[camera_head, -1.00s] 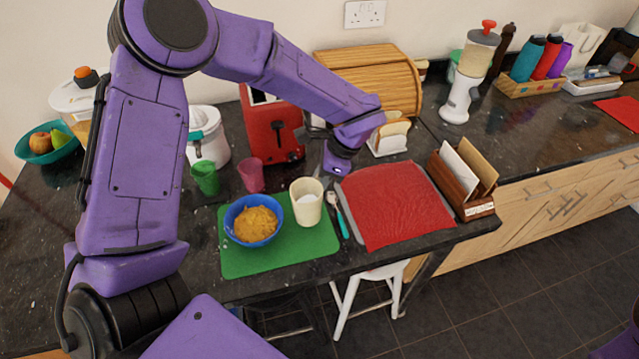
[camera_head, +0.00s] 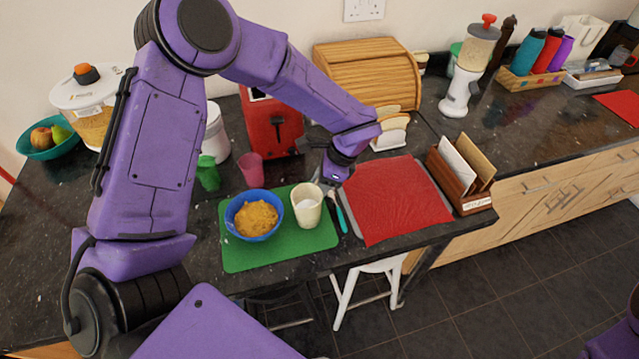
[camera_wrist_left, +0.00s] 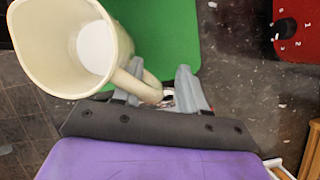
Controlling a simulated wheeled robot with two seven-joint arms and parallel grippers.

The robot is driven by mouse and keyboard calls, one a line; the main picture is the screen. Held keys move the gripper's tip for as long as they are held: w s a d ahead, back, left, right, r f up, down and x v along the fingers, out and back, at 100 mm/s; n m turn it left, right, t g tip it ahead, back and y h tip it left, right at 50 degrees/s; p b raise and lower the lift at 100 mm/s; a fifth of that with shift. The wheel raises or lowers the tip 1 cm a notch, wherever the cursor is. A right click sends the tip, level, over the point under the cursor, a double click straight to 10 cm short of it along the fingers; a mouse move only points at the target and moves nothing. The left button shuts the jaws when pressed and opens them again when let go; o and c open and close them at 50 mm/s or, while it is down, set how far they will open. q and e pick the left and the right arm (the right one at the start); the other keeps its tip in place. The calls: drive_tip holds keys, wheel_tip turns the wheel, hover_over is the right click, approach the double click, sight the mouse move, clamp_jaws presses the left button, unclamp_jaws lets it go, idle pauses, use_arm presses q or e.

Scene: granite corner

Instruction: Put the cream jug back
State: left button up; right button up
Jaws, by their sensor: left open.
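The cream jug (camera_head: 306,214), pale with white contents, stands upright on the right part of the green mat (camera_head: 238,256), beside the blue bowl (camera_head: 238,231) of yellow food. My left gripper (camera_head: 326,184) is low at the jug's back right. In the left wrist view the jug (camera_wrist_left: 62,68) fills the upper left, and its handle (camera_wrist_left: 143,87) reaches between the open fingers of my left gripper (camera_wrist_left: 163,84). I cannot tell whether a finger touches the handle. The green mat (camera_wrist_left: 160,30) lies below. My right gripper is not in view.
Cutlery with a teal handle (camera_head: 341,217) lies just right of the jug, beside the red mat (camera_head: 395,200). A pink cup (camera_head: 251,170), a green cup (camera_head: 208,174) and a red toaster-like machine (camera_head: 275,130) stand behind. A letter rack (camera_head: 468,192) stands right.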

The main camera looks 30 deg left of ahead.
use_arm(q)
drive_tip(key=shift+r, duration=0.1)
drive_tip(key=shift+r+p, duration=0.25)
drive_tip(key=shift+p, duration=0.05)
drive_tip(key=b+v, duration=0.4)
drive_tip(key=v, duration=0.7)
drive_tip(key=shift+d+r, duration=0.2)
drive_tip(key=shift+r, duration=0.1)
drive_tip(key=shift+w+f, duration=0.1)
